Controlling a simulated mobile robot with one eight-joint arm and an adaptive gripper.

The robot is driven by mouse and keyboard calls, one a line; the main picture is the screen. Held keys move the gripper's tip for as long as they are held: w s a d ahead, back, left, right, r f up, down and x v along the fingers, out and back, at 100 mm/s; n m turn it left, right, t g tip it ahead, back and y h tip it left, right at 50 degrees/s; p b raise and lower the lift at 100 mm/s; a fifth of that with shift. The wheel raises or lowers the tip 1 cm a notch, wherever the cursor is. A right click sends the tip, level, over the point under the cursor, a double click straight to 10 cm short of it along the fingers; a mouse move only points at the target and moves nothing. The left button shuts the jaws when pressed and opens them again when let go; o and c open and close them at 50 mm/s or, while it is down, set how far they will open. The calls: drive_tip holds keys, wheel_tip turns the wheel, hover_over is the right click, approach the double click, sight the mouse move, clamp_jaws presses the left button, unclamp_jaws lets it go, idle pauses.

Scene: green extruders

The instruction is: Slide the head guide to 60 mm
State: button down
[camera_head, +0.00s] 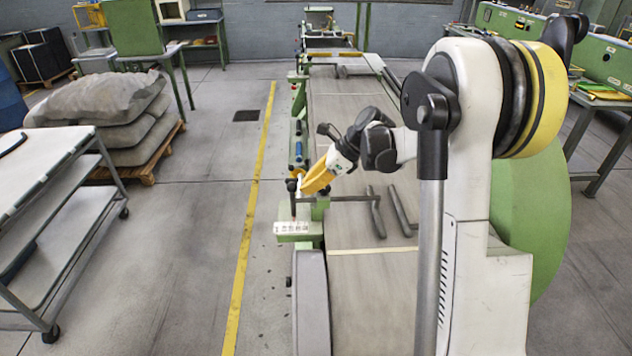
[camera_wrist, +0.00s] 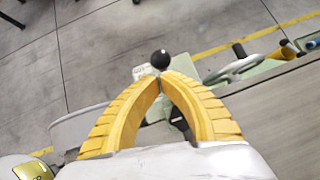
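The head guide shows in the head view as a dark assembly with a black ball knob (camera_head: 291,185) above a white scale plate (camera_head: 293,228) on a green block. The scale's figures are too small to read. My gripper (camera_head: 302,181), with yellow fingers, comes from the right to the knob. In the wrist view, the fingers of my gripper (camera_wrist: 160,79) arch together, their tips nearly meeting around the stem just below the black ball knob (camera_wrist: 161,58). The ball stands just beyond the tips. The fingers hide most of the stem. The scale plate (camera_wrist: 142,72) is partly covered by the left finger.
A dark bar (camera_head: 345,198) runs right from the guide over the grey machine bed, near two dark angled rods (camera_head: 375,212). A green disc (camera_head: 530,215) stands right of my arm. A metal cart (camera_head: 70,205) stands at left. Floor beside the yellow line (camera_head: 250,210) is clear.

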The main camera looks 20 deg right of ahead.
drive_tip(key=shift+w+a+f, duration=0.15)
drive_tip(key=shift+a+f, duration=0.05)
drive_tip(key=shift+f, duration=0.05)
drive_tip(key=shift+w+a, duration=0.35)
drive_tip(key=shift+a, duration=0.35)
